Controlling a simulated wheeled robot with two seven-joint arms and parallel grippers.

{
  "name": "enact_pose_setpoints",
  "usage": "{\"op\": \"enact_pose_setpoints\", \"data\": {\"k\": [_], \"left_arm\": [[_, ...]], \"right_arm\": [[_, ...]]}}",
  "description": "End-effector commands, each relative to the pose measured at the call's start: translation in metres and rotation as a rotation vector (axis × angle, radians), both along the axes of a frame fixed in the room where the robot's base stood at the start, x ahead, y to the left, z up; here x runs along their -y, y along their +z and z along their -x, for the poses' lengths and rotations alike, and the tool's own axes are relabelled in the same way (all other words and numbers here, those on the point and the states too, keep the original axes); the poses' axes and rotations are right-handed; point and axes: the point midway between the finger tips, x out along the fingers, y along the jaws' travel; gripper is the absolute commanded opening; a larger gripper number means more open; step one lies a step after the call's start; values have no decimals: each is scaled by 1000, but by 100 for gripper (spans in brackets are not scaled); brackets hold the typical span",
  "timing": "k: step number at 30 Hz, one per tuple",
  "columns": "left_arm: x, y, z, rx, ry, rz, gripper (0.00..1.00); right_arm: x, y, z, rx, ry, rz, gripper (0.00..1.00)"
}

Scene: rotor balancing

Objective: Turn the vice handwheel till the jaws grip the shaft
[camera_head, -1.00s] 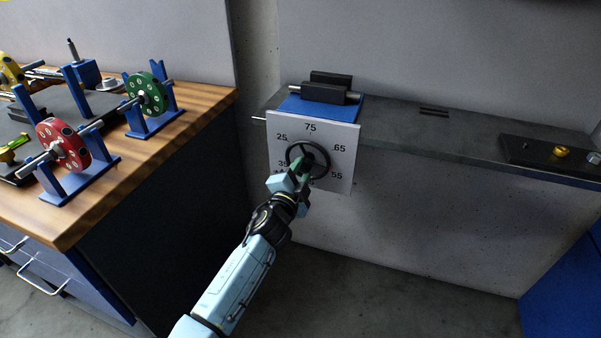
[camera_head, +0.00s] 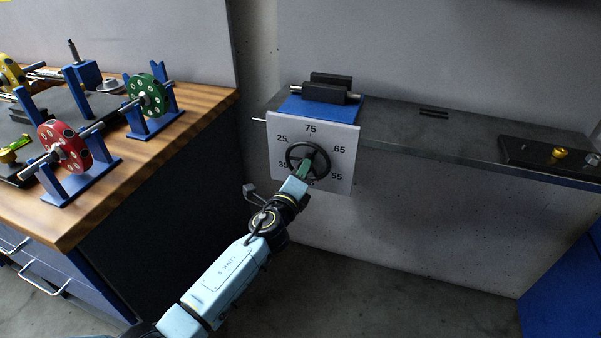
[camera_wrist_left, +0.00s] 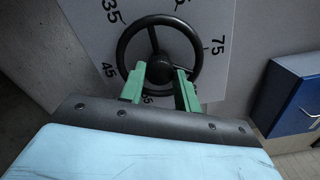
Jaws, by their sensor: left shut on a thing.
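The vice stands at the left end of the grey shelf, with a blue base (camera_head: 335,107) and dark jaws (camera_head: 324,93) on top. Short silver ends of the shaft (camera_head: 354,97) show beside the jaws; whether they touch it I cannot tell. The dark handwheel (camera_head: 291,157) is on the white numbered panel (camera_head: 345,140) at the front. My left gripper (camera_head: 306,168) is shut on the handwheel. My right gripper is not in view.
The grey shelf (camera_head: 460,135) has a dark tray (camera_head: 545,158) with small parts at its right. At left, a wooden bench (camera_head: 130,170) holds a red rotor (camera_head: 72,155) and a green rotor (camera_head: 155,88) on blue stands. The shelf's middle is mostly clear.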

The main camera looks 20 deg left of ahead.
Motion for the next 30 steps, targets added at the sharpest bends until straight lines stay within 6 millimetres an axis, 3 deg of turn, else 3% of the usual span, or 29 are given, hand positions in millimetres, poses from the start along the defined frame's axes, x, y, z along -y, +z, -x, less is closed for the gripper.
{"op": "enact_pose_setpoints", "data": {"k": [12, 30], "left_arm": [[1, 0, 0, 6, 0, -220, 9], [1, -1, 0, 7, -1, -259, 9]], "right_arm": [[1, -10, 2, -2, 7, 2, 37], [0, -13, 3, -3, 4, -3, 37]]}}
